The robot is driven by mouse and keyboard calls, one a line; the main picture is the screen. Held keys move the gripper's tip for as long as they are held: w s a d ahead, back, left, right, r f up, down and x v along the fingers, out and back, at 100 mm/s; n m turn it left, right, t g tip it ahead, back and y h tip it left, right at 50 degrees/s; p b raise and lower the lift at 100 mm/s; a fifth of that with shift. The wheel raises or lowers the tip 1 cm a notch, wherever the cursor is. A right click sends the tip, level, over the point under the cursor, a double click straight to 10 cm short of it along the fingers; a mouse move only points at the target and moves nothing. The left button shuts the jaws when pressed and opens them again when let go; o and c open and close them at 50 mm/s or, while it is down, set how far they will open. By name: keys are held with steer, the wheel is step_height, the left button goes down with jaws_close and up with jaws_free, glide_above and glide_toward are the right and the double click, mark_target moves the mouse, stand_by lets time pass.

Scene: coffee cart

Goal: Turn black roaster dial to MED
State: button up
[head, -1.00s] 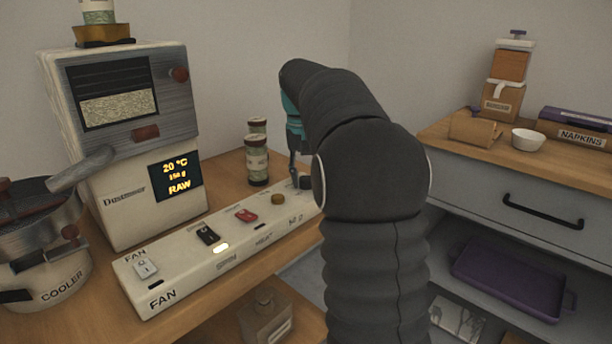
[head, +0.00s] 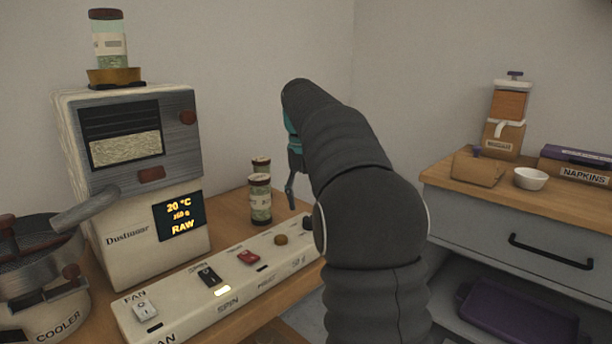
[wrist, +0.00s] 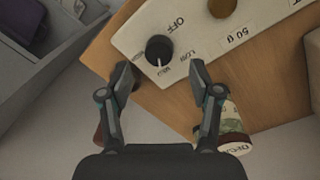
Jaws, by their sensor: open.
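The black roaster dial (wrist: 159,50) is a round knob at the end of the white control panel (wrist: 190,35). Its white mark points toward the small label that looks like MED, with LOW and OFF lettered further around it. In the head view the dial (head: 308,222) shows only partly, beside my dark arm. My gripper (wrist: 160,74) is open and empty. Its two fingertips are apart on either side of the dial in the wrist view, and it stands off from the dial. In the head view my gripper (head: 291,203) hangs above the panel's far end.
The panel also carries a brown knob (head: 281,239), a red switch (head: 248,257), a black switch (head: 208,275) and a white fan switch (head: 144,309). Labelled jars (head: 260,199) stand behind the panel. The roaster (head: 140,180) reads 20 °C, RAW. A grey drawer unit (head: 520,225) is at right.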

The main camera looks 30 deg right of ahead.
mark_target(305, 220)
step_height(305, 220, up, 7)
steer(key=shift+a, duration=0.25)
stand_by(0.6)
steer(key=s+a+f+n+t, duration=0.1)
steer(key=s+a+f+t, duration=0.15)
steer(key=s+a, duration=0.4)
steer(key=s+a+f+n+t, duration=0.1)
steer(key=s+a+f, duration=0.25)
steer(key=s, duration=0.55)
steer(key=s+a+f+n+t, duration=0.1)
steer(key=s+a+f, duration=0.4)
steer(key=s+f, duration=0.8)
steer(key=shift+f+n+t+y, duration=0.35)
steer(key=shift+n+t+y, duration=0.05)
steer(key=shift+t, duration=0.25)
